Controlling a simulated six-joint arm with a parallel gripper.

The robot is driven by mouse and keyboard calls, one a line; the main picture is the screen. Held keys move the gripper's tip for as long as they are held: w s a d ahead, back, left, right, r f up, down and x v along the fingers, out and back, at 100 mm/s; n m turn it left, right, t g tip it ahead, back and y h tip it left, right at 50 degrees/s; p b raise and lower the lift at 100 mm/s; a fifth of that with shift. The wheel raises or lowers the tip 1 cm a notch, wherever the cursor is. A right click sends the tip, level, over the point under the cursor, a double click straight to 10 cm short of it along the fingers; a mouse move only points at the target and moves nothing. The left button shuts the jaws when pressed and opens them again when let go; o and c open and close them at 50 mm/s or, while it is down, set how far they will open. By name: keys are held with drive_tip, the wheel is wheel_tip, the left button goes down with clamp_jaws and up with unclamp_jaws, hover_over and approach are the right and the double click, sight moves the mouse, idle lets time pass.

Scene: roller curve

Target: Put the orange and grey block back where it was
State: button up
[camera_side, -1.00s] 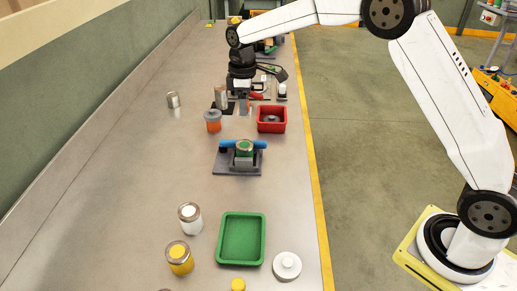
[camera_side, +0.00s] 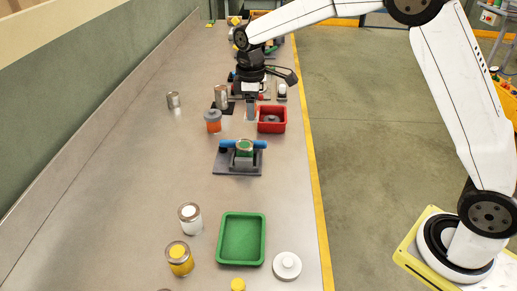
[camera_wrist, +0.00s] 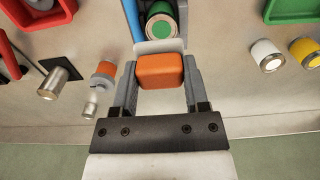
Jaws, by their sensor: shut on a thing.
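The orange and grey block (camera_wrist: 160,71) is between my gripper's two fingers in the wrist view, its orange face toward the camera and a pale grey edge beyond it. My gripper (camera_wrist: 160,84) is shut on it. In the side view my gripper (camera_side: 251,112) points down just left of the red bin, behind the grey fixture. The block is small and mostly hidden by the fingers there. I cannot tell how far it is above the bench.
A red bin (camera_side: 272,126) stands close on the right, an orange jar with a grey lid (camera_side: 213,122) on the left. A grey fixture (camera_side: 238,168) with a blue bar and green-topped can is nearer. A metal can (camera_side: 221,97) stands on a black pad. A green tray (camera_side: 242,240) lies in front.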

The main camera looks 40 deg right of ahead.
hover_over(277, 190)
drive_tip(key=d, duration=0.1)
drive_tip(key=s+f, duration=0.2)
drive_tip(key=s, duration=1.2)
drive_tip(key=shift+d+f, duration=0.3)
drive_tip(key=shift+f, duration=0.05)
drive_tip(key=w+f, duration=0.2)
drive_tip(key=w, duration=0.2)
drive_tip(key=w+a+f, duration=0.1)
drive_tip(key=w+f, duration=0.2)
drive_tip(key=w, duration=0.1)
drive_tip(key=w+f, duration=0.3)
drive_tip(key=w, duration=0.1)
drive_tip(key=shift+w+a+f, duration=0.15)
drive_tip(key=shift+w+f, duration=0.05)
drive_tip(key=shift+w, duration=0.05)
drive_tip(key=shift+w+f, duration=0.45)
drive_tip(key=shift+w, duration=0.05)
drive_tip(key=shift+f, duration=0.1)
drive_tip(key=shift+w+a+f, duration=0.1)
drive_tip(key=shift+w+f, duration=0.05)
drive_tip(key=shift+f, duration=0.1)
drive_tip(key=shift+w+f, duration=0.1)
drive_tip(key=shift+f, duration=1.4)
